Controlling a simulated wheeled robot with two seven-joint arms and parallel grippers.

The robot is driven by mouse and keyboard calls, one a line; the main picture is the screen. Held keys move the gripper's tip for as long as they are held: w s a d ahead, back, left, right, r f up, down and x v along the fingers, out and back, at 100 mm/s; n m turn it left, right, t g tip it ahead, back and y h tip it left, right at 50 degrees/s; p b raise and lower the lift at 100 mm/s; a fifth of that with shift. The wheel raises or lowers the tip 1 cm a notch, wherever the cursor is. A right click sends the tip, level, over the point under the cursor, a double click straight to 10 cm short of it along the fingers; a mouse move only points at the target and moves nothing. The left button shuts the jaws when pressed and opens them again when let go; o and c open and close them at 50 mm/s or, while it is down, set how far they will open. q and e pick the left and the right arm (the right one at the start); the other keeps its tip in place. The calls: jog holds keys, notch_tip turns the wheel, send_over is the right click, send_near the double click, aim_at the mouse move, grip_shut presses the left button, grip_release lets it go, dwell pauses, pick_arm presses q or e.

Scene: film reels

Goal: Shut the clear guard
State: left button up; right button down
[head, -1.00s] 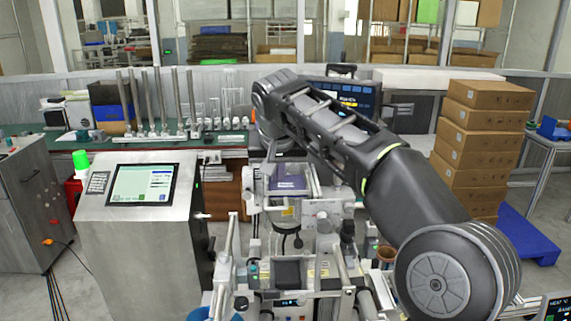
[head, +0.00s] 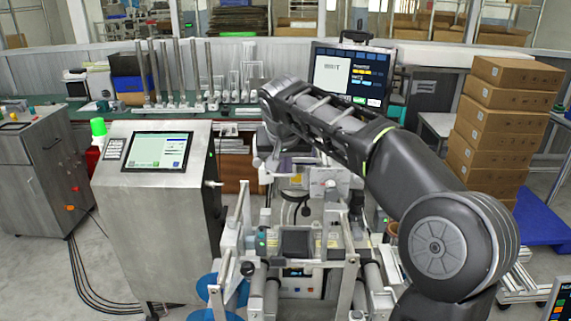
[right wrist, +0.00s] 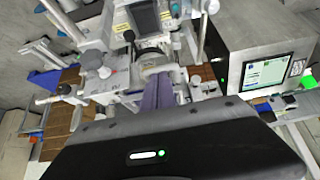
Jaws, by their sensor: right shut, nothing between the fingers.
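The film machine (head: 300,240) stands in the middle of the head view, below my right arm. My left gripper is not in view.
A steel cabinet with a screen (head: 155,150) stands to the left. A monitor (head: 350,78) stands behind my arm. Stacked cartons (head: 500,130) and a blue pallet (head: 540,235) are to the right. Posts and reel stands (head: 180,85) line the back bench.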

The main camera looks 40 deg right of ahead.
notch_tip(320, 180, down, 13)
jog(key=b, duration=1)
jog(key=shift+b, duration=0.3)
jog(key=p, duration=0.2)
send_near(286, 195)
jog(key=s+a+r, duration=0.3)
jog(key=s+r, duration=0.1)
jog(key=shift+w+f, duration=0.1)
